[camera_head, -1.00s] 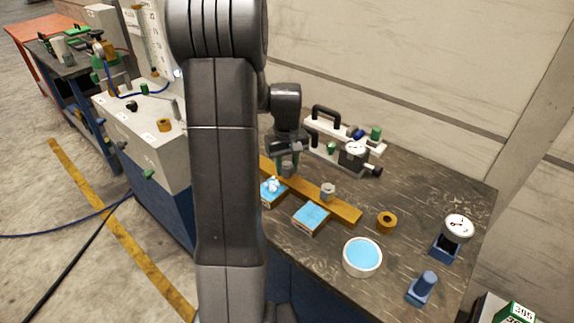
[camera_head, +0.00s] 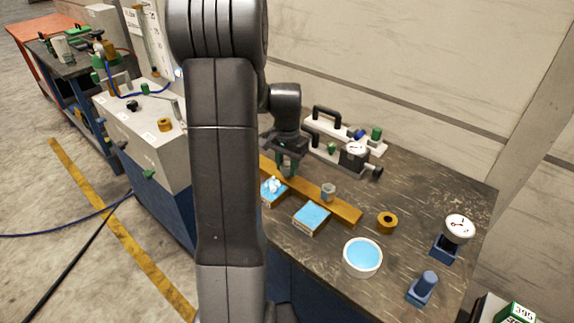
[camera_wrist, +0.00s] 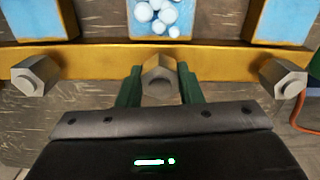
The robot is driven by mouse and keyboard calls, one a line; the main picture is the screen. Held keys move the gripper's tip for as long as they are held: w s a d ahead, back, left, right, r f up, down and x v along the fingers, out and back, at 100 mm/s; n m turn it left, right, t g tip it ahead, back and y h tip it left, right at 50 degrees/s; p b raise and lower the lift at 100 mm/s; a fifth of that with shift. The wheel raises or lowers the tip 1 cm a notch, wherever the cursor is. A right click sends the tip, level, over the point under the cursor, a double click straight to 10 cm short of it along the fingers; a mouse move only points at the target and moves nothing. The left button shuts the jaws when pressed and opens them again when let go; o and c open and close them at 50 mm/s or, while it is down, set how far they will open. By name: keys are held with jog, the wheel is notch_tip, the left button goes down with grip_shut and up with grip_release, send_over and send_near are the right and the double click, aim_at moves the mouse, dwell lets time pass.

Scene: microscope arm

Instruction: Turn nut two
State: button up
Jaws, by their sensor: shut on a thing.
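A yellow-brown bar (camera_head: 343,208) lies on the dark workbench (camera_head: 440,185) with grey hex nuts along it. In the wrist view the middle nut (camera_wrist: 159,70) sits between the two green fingers of my gripper (camera_wrist: 159,88). The gripper is shut on this nut, with a finger on each side. A left nut (camera_wrist: 36,74) and a right nut (camera_wrist: 283,78) stand free on either side. In the head view my gripper (camera_head: 288,168) is at the bar and largely hides the gripped nut. Another nut (camera_head: 328,191) shows to its right.
Blue-topped trays line the bar; one tray (camera_head: 311,217) looks empty, another (camera_head: 265,199) holds white balls. A round blue-filled dish (camera_head: 362,270), a brass ring (camera_head: 387,222), a dial gauge (camera_head: 458,231) and a blue post (camera_head: 425,287) stand to the right. A white fixture (camera_head: 350,137) stands behind.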

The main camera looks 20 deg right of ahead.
aim_at(287, 165)
jog(key=m, duration=0.7)
jog(key=shift+w+r, duration=0.1)
dwell(0.6)
jog(key=o, duration=1)
notch_tip(287, 165, up, 14)
jog(key=shift+f, duration=0.15)
notch_tip(287, 165, down, 14)
jog(key=shift+r, duration=0.1)
dwell(0.5)
jog(key=shift+r, duration=0.1)
